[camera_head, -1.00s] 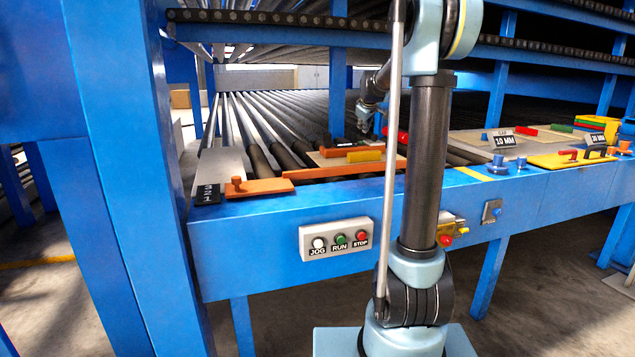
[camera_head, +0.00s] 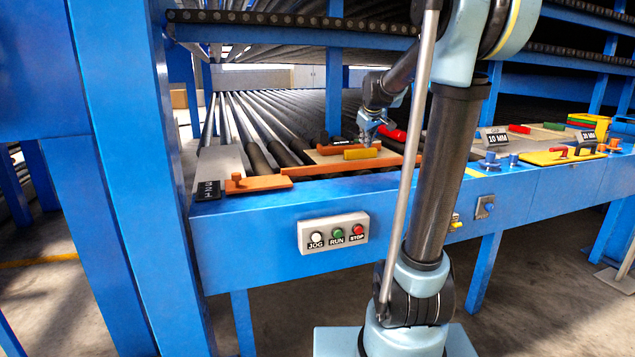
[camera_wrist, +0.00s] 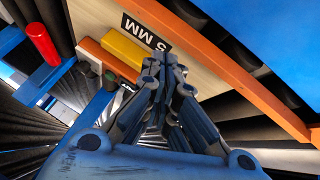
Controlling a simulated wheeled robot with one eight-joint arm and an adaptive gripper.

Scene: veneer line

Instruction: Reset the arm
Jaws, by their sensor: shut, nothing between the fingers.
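My gripper (camera_head: 368,138) is over the roller bed, just above and behind the yellow block in the head view. In the wrist view my gripper (camera_wrist: 160,75) points towards a light board (camera_wrist: 190,50) marked 5 MM, with its fingers together and nothing between them. My arm rises from the base in front of the blue frame, leans to the right and reaches back over the rollers. The exact gap between the fingertips and the board cannot be told.
On the board lie a yellow block (camera_head: 361,153) and an orange bar. A red cylinder (camera_head: 394,136) is close to the right of my gripper. An orange rail (camera_head: 350,168) runs along the front. A JOG, RUN, STOP panel (camera_head: 334,234) is on the blue beam. Rollers (camera_head: 262,115) extend behind.

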